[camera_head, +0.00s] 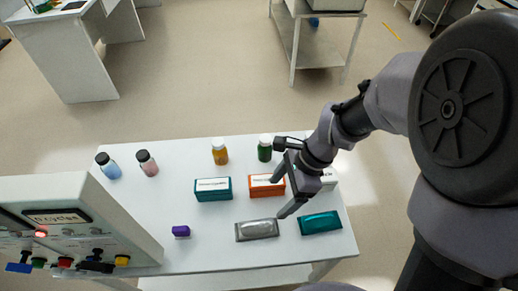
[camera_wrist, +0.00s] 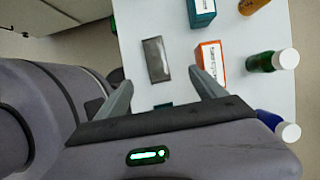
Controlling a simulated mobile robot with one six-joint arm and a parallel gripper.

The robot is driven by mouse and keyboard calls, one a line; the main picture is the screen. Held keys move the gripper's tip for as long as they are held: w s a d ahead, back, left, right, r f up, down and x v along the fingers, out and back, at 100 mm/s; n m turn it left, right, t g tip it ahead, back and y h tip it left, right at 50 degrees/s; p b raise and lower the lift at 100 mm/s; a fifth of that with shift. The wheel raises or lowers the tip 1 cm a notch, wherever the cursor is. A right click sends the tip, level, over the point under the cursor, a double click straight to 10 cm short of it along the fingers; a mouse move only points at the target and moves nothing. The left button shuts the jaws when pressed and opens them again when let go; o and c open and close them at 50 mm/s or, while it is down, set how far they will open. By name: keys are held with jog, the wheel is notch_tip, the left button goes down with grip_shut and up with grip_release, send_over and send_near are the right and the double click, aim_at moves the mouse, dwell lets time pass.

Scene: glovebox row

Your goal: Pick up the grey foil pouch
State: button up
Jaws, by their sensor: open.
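The grey foil pouch (camera_head: 257,230) lies flat on the white table near its front edge, between a purple item and a teal pouch. It also shows in the wrist view (camera_wrist: 156,59), ahead of the fingers and roughly between their lines. My gripper (camera_head: 280,180) is above the table, to the upper right of the grey pouch, with its jaws apart and nothing between them. In the wrist view its two fingers (camera_wrist: 158,88) are spread wide. The grey pouch is apart from both fingers and fully visible.
A teal pouch (camera_head: 320,223) lies right of the grey one. An orange box (camera_head: 267,186) and a teal box (camera_head: 213,189) stand behind. Several bottles, including an amber one (camera_head: 219,152), line the back. A purple item (camera_head: 181,231) and a control panel (camera_head: 75,230) are left.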

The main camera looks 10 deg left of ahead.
jog(key=b, duration=0.3)
send_near(256, 229)
jog(key=b+x, duration=0.2)
jog(key=shift+w+f+b, duration=0.2)
jog(key=shift+f+b, duration=0.1)
jog(key=shift+b, duration=0.05)
jog(key=b+x, duration=0.3)
jog(key=x, duration=0.3)
jog(key=shift+s+d+b, duration=0.1)
jog(key=shift+s+b, duration=0.05)
jog(key=shift+b, duration=0.15)
jog(key=shift+c, duration=0.7)
jog(key=c, duration=1.4)
jog(key=shift+r, duration=0.2)
